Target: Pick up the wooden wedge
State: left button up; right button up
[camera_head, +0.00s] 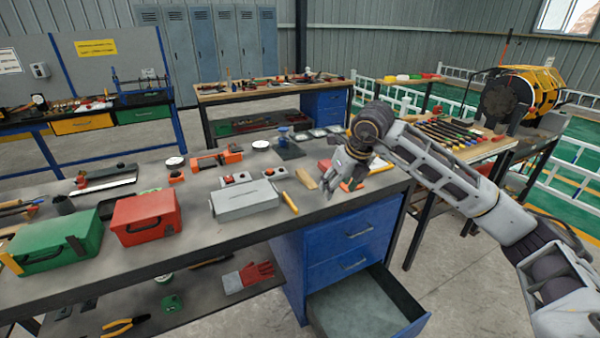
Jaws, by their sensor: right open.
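The wooden wedge (306,179) is a small tan block lying on the grey workbench top (240,240), right of the middle of the picture. My right gripper (341,183) is open, low over the bench just to the right of the wedge. It looks empty, and a small gap shows between its fingers and the wedge. I cannot tell its exact height above the bench. My left gripper is not in view.
A yellow stick-like object (289,203) and a grey metal box (244,200) lie left of the wedge. Red (146,216) and green (55,243) toolboxes stand further left. Below, a drawer (368,308) hangs open. A side table (470,140) holds several tools.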

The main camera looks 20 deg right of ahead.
aim_at(302, 174)
jog(key=i, duration=0.9)
